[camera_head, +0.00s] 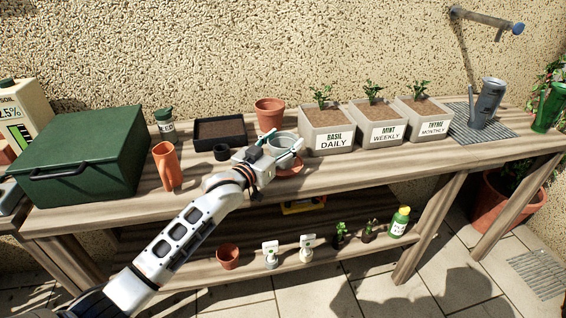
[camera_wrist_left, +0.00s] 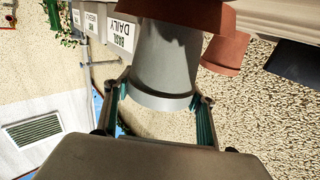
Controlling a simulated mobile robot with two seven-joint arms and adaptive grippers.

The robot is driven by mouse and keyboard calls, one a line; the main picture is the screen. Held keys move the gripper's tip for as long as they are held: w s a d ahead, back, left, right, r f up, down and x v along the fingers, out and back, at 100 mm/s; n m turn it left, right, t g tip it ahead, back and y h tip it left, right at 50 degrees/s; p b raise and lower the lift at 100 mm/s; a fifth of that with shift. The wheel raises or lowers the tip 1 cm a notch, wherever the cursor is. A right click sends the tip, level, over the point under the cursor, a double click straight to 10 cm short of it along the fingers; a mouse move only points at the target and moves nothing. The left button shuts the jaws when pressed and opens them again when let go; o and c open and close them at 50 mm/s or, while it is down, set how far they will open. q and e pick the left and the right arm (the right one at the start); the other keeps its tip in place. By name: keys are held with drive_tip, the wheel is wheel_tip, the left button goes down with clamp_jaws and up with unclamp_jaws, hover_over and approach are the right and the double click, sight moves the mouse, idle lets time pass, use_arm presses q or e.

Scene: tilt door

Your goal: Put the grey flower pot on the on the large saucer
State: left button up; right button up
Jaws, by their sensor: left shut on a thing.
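The grey flower pot (camera_head: 283,142) is upright near the middle of the bench top. My left gripper (camera_head: 284,151) is shut on it, with one finger on each side near its rim. The left wrist view, turned upside down, shows the grey pot (camera_wrist_left: 165,65) between the fingers (camera_wrist_left: 158,112). A terracotta saucer (camera_head: 290,168) is directly under the pot, partly hidden by the gripper. In the wrist view the saucer's rim (camera_wrist_left: 195,12) covers the pot's base, so I cannot tell whether they touch. My right gripper is not in view.
A terracotta pot (camera_head: 270,114) stands just behind. Labelled planters (camera_head: 328,138) are close on the right. A lower shelf holds small items.

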use_arm(q)
drive_tip(key=shift+s+f, duration=0.15)
drive_tip(key=shift+f, duration=0.65)
drive_tip(key=o, duration=1.4)
drive_tip(key=shift+c, duration=0.2)
drive_tip(key=shift+f, duration=0.1)
drive_tip(key=shift+s+a+f, duration=0.15)
drive_tip(key=shift+s+a, duration=0.15)
drive_tip(key=shift+s, duration=0.25)
drive_tip(key=v, duration=0.3)
drive_tip(key=r+v, duration=0.1)
drive_tip(key=v, duration=0.3)
drive_tip(key=r+v, duration=0.1)
drive_tip(key=v, duration=0.2)
drive_tip(key=shift+s+a, duration=0.15)
drive_tip(key=shift+s, duration=0.1)
